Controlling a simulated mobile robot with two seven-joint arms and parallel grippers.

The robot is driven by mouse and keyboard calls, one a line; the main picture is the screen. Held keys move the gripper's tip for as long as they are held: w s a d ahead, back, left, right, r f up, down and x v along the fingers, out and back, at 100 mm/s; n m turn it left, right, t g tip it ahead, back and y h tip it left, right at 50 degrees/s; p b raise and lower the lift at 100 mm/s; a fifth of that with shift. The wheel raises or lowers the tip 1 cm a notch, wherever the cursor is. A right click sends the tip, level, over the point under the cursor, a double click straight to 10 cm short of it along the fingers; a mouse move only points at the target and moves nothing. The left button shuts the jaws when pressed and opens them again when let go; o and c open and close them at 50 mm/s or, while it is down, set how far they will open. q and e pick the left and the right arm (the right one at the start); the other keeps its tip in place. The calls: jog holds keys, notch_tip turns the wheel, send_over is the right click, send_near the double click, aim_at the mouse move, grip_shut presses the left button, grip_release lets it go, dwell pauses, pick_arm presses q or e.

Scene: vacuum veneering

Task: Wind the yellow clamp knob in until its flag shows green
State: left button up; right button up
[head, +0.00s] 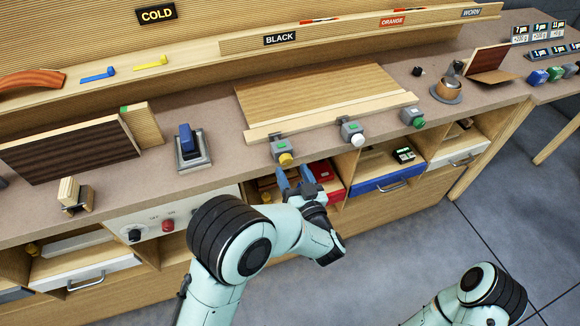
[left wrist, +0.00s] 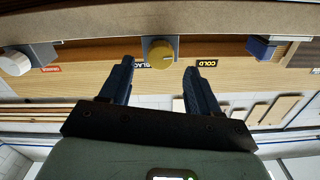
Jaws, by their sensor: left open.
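The yellow clamp knob (head: 286,160) sits on the front of a grey clamp (head: 281,143) at the bench's front edge. A small green patch seems to show on this clamp's top; I cannot tell whether it is the flag. My left gripper (head: 295,177) is open and empty, just below and in front of the knob. In the left wrist view the knob (left wrist: 161,57) lies between the two dark blue fingers (left wrist: 157,82), beyond their tips and apart from both. My right gripper is out of view.
A clamp with a white knob (head: 357,140) and one with a green knob (head: 418,123) stand to the right along a wooden bar (head: 330,117). Open shelves and a blue drawer (head: 380,186) lie under the bench. A blue-handled tool (head: 188,142) stands left.

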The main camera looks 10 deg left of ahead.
pick_arm(q)
jog(key=v, duration=1)
jog(key=shift+b, duration=0.35)
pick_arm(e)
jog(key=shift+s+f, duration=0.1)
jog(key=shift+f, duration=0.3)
pick_arm(q)
jog(key=w+a+f+m+g+h+p, duration=0.1)
jog(key=a+f+g+h, duration=0.15)
jog(key=f, duration=0.45)
jog(key=w+a+f+m+g+h+p, duration=0.1)
jog(key=a+f+h, duration=0.15)
jog(key=f, duration=0.55)
jog(key=s+a+f+g+h+p, duration=0.25)
jog(key=s+f+g, duration=0.2)
jog(key=f, duration=0.55)
jog(key=s+f+g+h, duration=0.3)
jog(key=s+g, duration=0.1)
jog(key=s, duration=0.7)
jog(key=s+f+n+g+h+p, duration=0.1)
jog(key=s+f+g+h, duration=0.2)
jog(key=s, duration=0.8)
jog(key=shift+d+f+n+g+p, duration=0.3)
jog(key=shift+d+f+g, duration=0.05)
jog(key=shift+d+g, duration=0.15)
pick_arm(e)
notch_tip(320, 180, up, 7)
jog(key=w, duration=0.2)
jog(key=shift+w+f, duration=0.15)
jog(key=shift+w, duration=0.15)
